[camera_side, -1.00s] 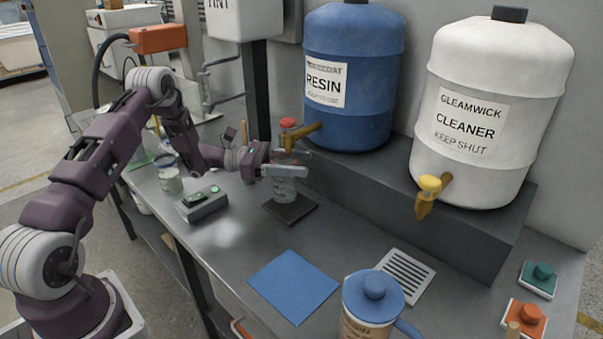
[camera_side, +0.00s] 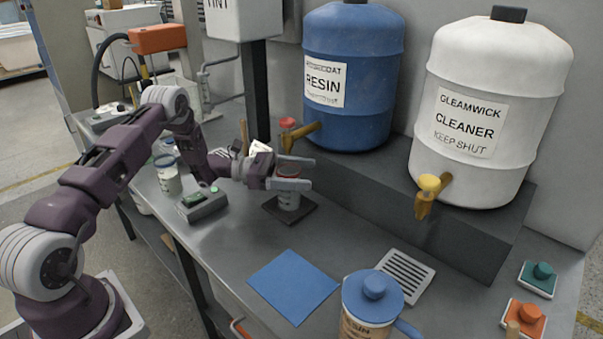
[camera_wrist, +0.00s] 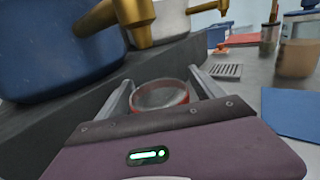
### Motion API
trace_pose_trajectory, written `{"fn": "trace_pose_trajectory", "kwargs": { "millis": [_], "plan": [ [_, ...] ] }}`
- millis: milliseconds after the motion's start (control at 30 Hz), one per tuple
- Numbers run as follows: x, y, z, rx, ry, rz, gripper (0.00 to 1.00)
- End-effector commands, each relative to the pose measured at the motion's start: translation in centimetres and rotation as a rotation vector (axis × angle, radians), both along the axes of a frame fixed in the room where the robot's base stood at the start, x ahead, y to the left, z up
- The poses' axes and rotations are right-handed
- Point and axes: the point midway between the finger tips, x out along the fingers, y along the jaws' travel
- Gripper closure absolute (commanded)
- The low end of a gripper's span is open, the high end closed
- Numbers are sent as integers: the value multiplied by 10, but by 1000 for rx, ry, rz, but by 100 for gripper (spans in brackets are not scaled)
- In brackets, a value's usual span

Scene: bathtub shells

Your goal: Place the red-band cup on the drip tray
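The red-band cup (camera_side: 289,202) is a clear cup with a red band at its rim. It stands upright on a dark square plate (camera_side: 271,209) near the resin tap. In the wrist view the cup's round rim (camera_wrist: 160,97) lies between my fingers. My gripper (camera_side: 294,173) reaches around the cup's upper part from the left. It looks open, with a gap beside the cup at the right finger in the wrist view. A pale slotted plate (camera_side: 405,275), which looks like a drip tray, lies bare to the right; it also shows in the wrist view (camera_wrist: 228,71).
The blue resin drum (camera_side: 352,80) and white cleaner drum (camera_side: 480,110) stand on a dark step behind, their taps jutting forward. A blue mat (camera_side: 293,287), a lidded jug (camera_side: 372,305) and a grey device (camera_side: 203,205) are on the bench. Bare bench lies between plate and mat.

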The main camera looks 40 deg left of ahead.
Motion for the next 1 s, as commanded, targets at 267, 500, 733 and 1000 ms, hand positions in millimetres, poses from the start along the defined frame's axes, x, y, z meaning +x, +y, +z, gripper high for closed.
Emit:
{"fn": "trace_pose_trajectory", "kwargs": {
  "millis": [267,500,733,1000],
  "plan": [
    [-14,21,2,0,1,5,23],
    [-40,56,2,1,1,2,23],
    [-45,61,2,-1,1,0,23],
    [-61,70,3,126,103,-72,23]
  ]
}}
